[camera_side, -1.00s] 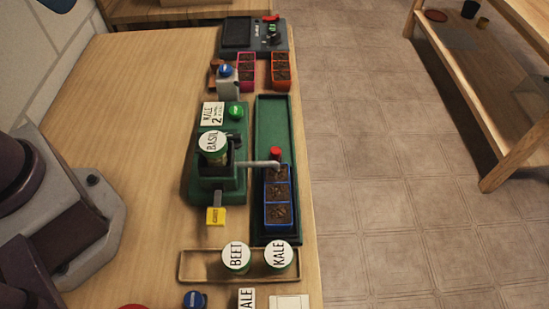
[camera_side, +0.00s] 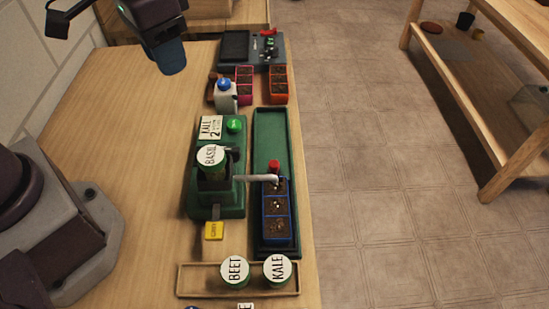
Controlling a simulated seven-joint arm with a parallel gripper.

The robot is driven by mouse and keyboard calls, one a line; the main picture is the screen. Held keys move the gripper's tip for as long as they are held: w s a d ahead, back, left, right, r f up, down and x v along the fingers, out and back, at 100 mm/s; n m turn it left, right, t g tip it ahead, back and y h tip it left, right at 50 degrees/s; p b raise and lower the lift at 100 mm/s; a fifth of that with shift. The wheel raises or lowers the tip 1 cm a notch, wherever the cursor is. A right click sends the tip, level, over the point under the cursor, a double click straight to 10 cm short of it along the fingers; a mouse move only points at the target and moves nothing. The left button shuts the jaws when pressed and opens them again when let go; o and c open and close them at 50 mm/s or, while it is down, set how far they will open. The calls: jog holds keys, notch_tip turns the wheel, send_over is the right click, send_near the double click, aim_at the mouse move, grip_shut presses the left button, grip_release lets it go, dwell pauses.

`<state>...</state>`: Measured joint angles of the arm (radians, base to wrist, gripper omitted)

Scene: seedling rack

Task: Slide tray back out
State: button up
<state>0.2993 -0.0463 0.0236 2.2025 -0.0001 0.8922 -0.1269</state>
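The blue-rimmed tray (camera_side: 263,220) has three soil cells in a row. It sits in the near end of the long green channel (camera_side: 271,137), under the grey spout of the green seeder (camera_side: 230,205). Small pale specks show on the soil in its cells. A red knob (camera_side: 275,167) stands at the tray's far end, by the spout. A jar labelled BASIL (camera_side: 211,157) is upright in the seeder. My gripper (camera_side: 172,62) is at the top left, well away from the tray; its dark blue end points down, and its fingers cannot be made out.
Jars labelled BEET (camera_side: 235,269) and KALE (camera_side: 277,269) stand in a wooden holder (camera_side: 207,281) near the channel's near end. A blue-capped bottle (camera_side: 225,98), a pink tray (camera_side: 244,79) and an orange tray (camera_side: 279,84) are beyond its far end.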

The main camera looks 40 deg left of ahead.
aim_at(274, 163)
jog(key=w+d+f+n+g, duration=0.1)
jog(key=w+d+f+n, duration=0.4)
jog(key=w+d+f, duration=0.65)
jog(key=shift+y, duration=0.3)
jog(key=f, duration=0.8)
jog(key=s+a+f, duration=0.1)
jog(key=f, duration=0.3)
jog(key=shift+f, duration=0.4)
grip_shut()
